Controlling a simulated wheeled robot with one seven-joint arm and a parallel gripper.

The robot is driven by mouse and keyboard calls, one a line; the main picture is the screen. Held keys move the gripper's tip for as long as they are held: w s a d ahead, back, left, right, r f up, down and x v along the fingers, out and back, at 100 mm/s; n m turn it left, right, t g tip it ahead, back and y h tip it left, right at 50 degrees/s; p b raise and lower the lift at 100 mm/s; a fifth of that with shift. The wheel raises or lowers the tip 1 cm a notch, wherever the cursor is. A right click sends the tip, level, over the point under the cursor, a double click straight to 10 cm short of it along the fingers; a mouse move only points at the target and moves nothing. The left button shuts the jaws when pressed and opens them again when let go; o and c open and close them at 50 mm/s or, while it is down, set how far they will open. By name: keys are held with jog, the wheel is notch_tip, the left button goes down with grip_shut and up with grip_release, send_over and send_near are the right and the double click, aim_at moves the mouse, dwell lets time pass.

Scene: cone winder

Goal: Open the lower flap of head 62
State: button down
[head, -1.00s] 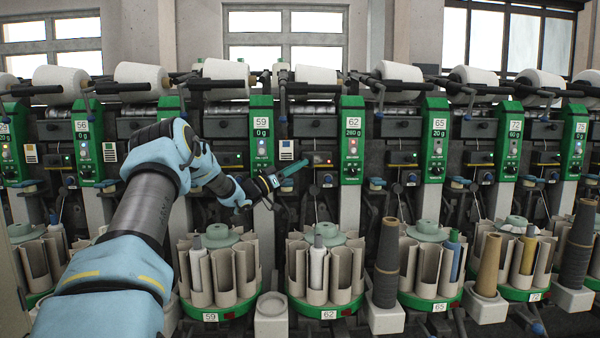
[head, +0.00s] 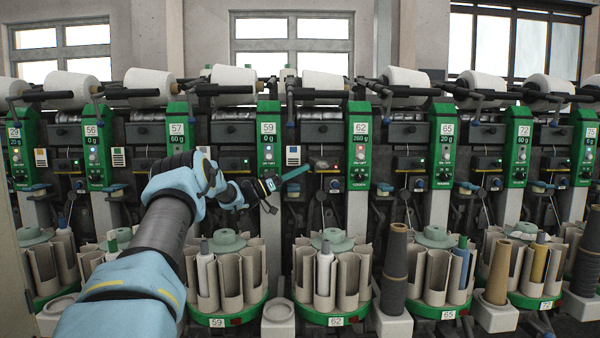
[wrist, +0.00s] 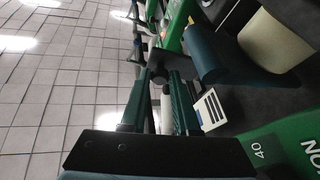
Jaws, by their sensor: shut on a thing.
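Head 62 shows by its green panel (head: 360,145) in the middle of the head view, with its number at the top. My gripper (head: 293,173) is left of this panel, just below a striped card, with its dark teal fingers reaching right. In the wrist view my gripper (wrist: 163,78) is shut on a small dark piece (wrist: 164,67), which I take to be the lower flap's edge. A curved teal part (wrist: 207,48) lies close to the right of the fingertips. The fingers and arm hide most of the flap, so its angle cannot be told.
Head 59's green panel (head: 268,140) stands close left of my gripper. Below is head 62's carousel (head: 323,310) with upright holders and a pale tube. A dark cone stack (head: 395,265) stands right of it. Tiled floor (wrist: 60,90) is clear along the aisle.

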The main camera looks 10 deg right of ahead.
jog(key=c, duration=0.7)
grip_release()
jog(key=shift+r, duration=0.1)
jog(key=shift+o, duration=0.2)
jog(key=w+b+v, duration=0.1)
jog(key=b+v, duration=0.1)
jog(key=v, duration=0.8)
jog(key=shift+s+a, duration=0.4)
jog(key=shift+s, duration=0.15)
